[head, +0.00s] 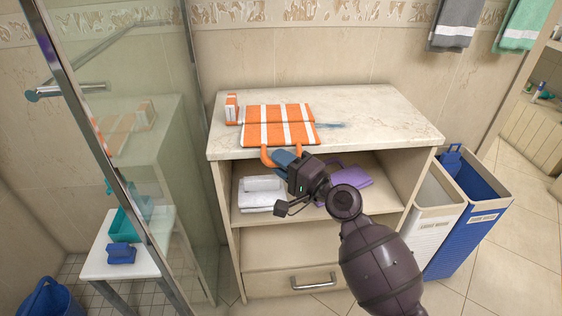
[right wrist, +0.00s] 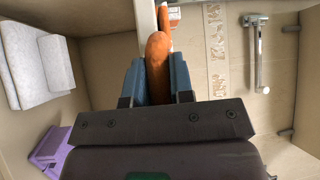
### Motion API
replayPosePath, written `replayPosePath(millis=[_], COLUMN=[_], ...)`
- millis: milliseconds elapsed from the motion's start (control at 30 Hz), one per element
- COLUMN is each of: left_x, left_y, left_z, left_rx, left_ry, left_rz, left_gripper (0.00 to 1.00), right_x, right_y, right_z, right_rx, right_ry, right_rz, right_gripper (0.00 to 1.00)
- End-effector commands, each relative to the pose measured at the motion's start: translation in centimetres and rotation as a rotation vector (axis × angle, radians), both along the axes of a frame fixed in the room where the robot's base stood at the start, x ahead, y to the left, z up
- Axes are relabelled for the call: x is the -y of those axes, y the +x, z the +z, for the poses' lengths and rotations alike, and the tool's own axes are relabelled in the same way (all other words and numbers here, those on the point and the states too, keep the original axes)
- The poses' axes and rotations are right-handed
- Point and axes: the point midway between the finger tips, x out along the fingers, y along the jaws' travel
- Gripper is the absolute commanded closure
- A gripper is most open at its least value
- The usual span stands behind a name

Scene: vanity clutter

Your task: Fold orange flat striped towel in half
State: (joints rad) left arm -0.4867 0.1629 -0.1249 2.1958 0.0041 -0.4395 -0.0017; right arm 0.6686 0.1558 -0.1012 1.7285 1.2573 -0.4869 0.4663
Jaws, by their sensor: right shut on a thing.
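The orange towel with white stripes (head: 278,125) lies on the vanity's stone top, near its left end. A crease or layer edge runs across it. Part of its front side hangs over the counter's front edge. My right gripper (head: 281,160) is just in front of and below that edge, shut on orange cloth. The right wrist view shows the orange towel (right wrist: 158,62) as a narrow bunched strip between the two blue fingers of the right gripper (right wrist: 160,75). The fingers hide part of the towel's front edge. My left gripper is in neither view.
An orange-and-white box (head: 231,108) stands left of the towel, and a thin blue item (head: 333,125) lies at its right. The counter's right half (head: 385,120) is clear. Glass stands left, bins (head: 470,215) right.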

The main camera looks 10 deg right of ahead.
Motion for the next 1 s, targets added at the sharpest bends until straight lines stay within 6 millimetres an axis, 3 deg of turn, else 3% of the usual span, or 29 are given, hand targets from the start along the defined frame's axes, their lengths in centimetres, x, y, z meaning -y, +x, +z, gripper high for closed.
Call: replayPosePath(millis=[200, 233, 400, 767, 1000], left_x=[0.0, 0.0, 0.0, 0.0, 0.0], left_y=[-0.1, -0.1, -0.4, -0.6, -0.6], left_z=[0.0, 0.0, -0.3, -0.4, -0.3], left_rx=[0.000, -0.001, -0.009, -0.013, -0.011], left_ry=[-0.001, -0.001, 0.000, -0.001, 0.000], left_rz=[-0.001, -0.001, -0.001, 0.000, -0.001], left_gripper=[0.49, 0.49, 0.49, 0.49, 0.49], right_x=[0.1, 0.1, 0.0, 0.4, 2.9], right_y=[0.0, 0.0, 0.0, -0.4, -3.0], right_z=[0.0, 0.0, 0.0, -0.1, -0.6], right_rx=[-0.001, -0.001, -0.002, -0.002, -0.003], right_ry=[-0.001, -0.001, -0.001, 0.000, -0.003], right_rz=[-0.001, -0.001, 0.000, -0.001, -0.001], right_gripper=[1.00, 0.75, 0.53, 0.53, 0.53])
